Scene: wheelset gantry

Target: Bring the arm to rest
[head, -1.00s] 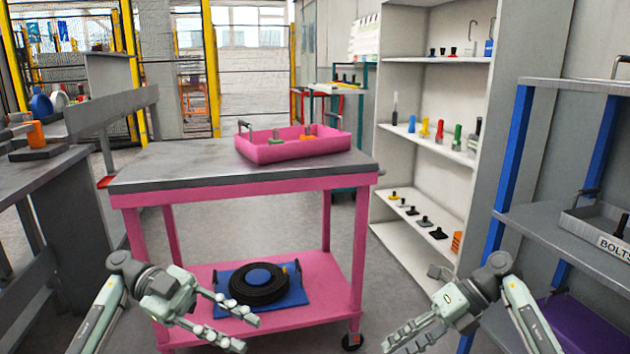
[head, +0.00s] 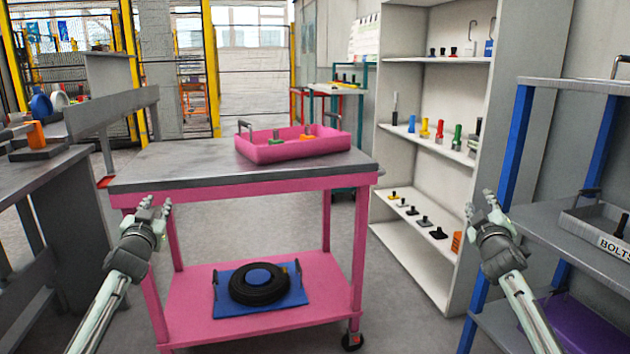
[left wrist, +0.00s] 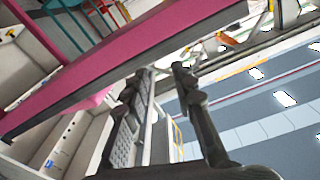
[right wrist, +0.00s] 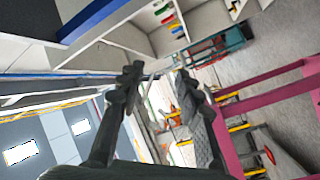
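My left gripper (head: 153,208) is raised in front of the left front leg of the pink cart in the head view. Its two fingers point up and stand apart with nothing between them in the left wrist view (left wrist: 160,72). My right gripper (head: 480,202) is raised in front of the white shelf unit, right of the cart. Its fingers also stand apart and empty in the right wrist view (right wrist: 160,78). Neither gripper visibly touches anything.
A pink cart (head: 240,184) stands ahead, with a pink tray (head: 290,153) on top and a blue board (head: 293,297) with a black ring below. A grey bench (head: 60,170) is left. White shelves (head: 425,60) and a blue-post rack (head: 515,140) are right. Floor between cart and shelves is clear.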

